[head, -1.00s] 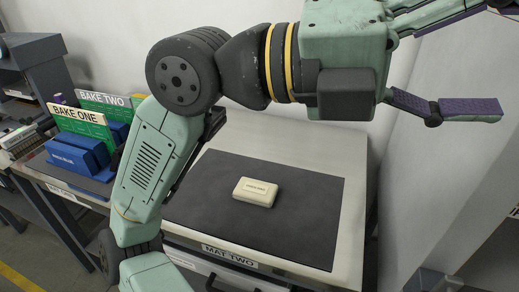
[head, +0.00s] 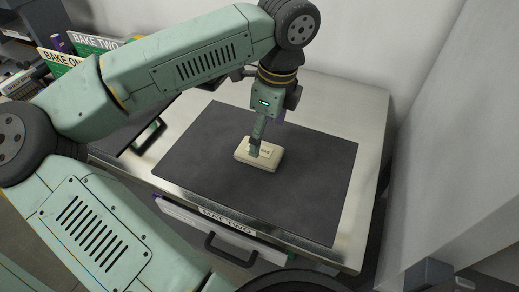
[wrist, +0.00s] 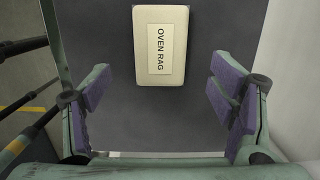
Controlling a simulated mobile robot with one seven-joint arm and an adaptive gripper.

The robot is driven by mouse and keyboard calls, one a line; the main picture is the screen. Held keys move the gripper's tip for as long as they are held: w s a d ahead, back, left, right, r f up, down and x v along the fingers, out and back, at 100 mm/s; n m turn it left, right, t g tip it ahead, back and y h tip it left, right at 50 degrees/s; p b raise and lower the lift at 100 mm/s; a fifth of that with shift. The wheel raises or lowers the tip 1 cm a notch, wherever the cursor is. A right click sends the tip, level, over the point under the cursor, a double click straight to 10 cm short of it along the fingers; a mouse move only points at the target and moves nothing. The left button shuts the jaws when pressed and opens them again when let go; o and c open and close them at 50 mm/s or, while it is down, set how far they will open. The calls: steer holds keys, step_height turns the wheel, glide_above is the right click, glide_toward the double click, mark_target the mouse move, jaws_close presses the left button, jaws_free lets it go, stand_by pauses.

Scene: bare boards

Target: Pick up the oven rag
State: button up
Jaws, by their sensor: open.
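The oven rag (head: 269,160) is a cream, rounded block lying flat on the dark mat (head: 210,150). In the wrist view its label reads OVEN RAG, and the rag (wrist: 160,67) lies near the top middle. My gripper (head: 256,150) points down over the rag in the head view and hides part of it. In the wrist view my gripper (wrist: 161,100) is open, with purple finger pads to the left and right. The rag lies ahead of the pads, with nothing held between them. I cannot tell the exact height of the fingertips above it.
The mat lies on a metal-topped table labelled MAT TWO (head: 227,219), with a drawer handle (head: 230,250) in front. A pale wall (head: 440,130) stands at the right. Signs reading BAKE ONE (head: 60,58) and BAKE TWO (head: 93,41) stand at the far left.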

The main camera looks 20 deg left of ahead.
steer(key=shift+a+f+p, duration=0.2)
steer(key=shift+f+p, duration=0.15)
steer(key=shift+f, duration=0.55)
steer(key=shift+a+f+p, duration=0.2)
steer(key=shift+f+p, duration=0.15)
steer(key=shift+f, duration=0.55)
steer(key=shift+a+f+p, duration=0.2)
steer(key=shift+f+p, duration=0.15)
steer(key=shift+f, duration=0.55)
steer(key=shift+c, duration=0.5)
steer(key=c, duration=1.1)
